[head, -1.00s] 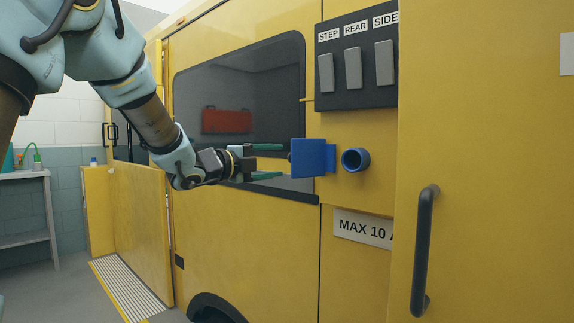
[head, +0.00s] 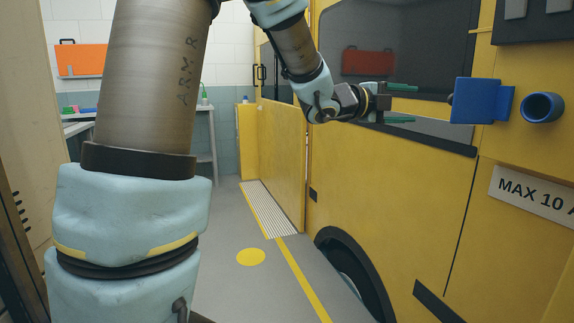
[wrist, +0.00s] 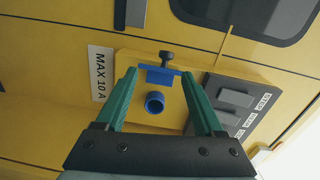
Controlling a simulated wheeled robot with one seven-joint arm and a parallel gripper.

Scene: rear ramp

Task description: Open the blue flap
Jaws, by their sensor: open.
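The blue flap (head: 478,101) stands swung aside to the left of a round blue socket (head: 543,107) on the yellow vehicle side. The socket's mouth is uncovered. In the wrist view the flap (wrist: 160,77) shows nearly edge-on, with a dark knob (wrist: 166,58) on its far side, and the socket (wrist: 155,102) lies below it. My gripper (head: 416,103) is open and empty, left of the flap, with a clear gap between its green fingertips and the flap in the head view.
A dark switch panel (head: 545,20) is above the socket and a "MAX 10 A" label (head: 530,196) below it. A dark window (head: 400,50) lies behind my gripper. An open yellow door panel (head: 281,160) and ridged ramp strip (head: 268,208) are farther back. Grey floor is free at left.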

